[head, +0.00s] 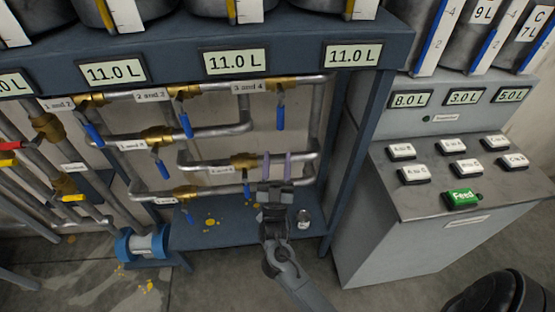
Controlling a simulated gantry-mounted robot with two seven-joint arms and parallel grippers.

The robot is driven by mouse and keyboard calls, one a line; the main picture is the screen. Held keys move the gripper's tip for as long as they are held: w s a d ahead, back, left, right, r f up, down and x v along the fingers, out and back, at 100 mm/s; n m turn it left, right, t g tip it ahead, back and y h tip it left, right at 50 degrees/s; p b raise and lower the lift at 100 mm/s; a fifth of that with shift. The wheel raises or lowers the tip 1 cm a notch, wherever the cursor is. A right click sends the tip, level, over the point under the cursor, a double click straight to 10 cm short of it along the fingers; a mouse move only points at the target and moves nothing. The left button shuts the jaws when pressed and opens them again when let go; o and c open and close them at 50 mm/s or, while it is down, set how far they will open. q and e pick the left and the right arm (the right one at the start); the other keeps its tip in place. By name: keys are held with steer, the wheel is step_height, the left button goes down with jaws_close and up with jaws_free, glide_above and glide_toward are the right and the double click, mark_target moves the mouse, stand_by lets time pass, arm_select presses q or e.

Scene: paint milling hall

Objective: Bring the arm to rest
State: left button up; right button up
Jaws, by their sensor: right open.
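My right gripper (277,156) is in the middle of the view, its arm reaching up from the bottom edge. Its two thin, purplish fingers stand apart with nothing between them. They appear in front of the lower pipe run, near a brass valve (243,161). I cannot tell whether they touch the pipe. My left gripper is not in view.
Blue-handled valves, such as the one with a handle (281,118), sit on the pipes behind. A blue frame (368,130) stands right of the gripper. A control console (420,195) with a green Feed button (461,198) stands at right. A small jar (304,218) sits below.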

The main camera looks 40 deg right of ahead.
steer(key=s+f+n+t+y, duration=0.4)
steer(key=s+f+n+y, duration=0.1)
steer(key=s+n+y, duration=0.15)
steer(key=s+a+f+n+g+y+p, duration=0.1)
steer(key=s+a+f+n+g+y, duration=0.2)
steer(key=a+f+n+g+y, duration=0.7)
steer(key=s+a+f+m+g+y, duration=0.2)
steer(key=s+g, duration=0.2)
steer(key=s, duration=0.2)
steer(key=s+a+f+m+g+y, duration=0.1)
steer(key=s+a+m+g+y, duration=0.1)
steer(key=s+g, duration=0.35)
step_height(320, 180, up, 38)
steer(key=s+t+p, duration=0.1)
steer(key=p, duration=3.7)
steer(key=shift+s+d+f+t, duration=0.15)
steer(key=shift+s+f+t, duration=0.05)
steer(key=shift+s+t, duration=0.15)
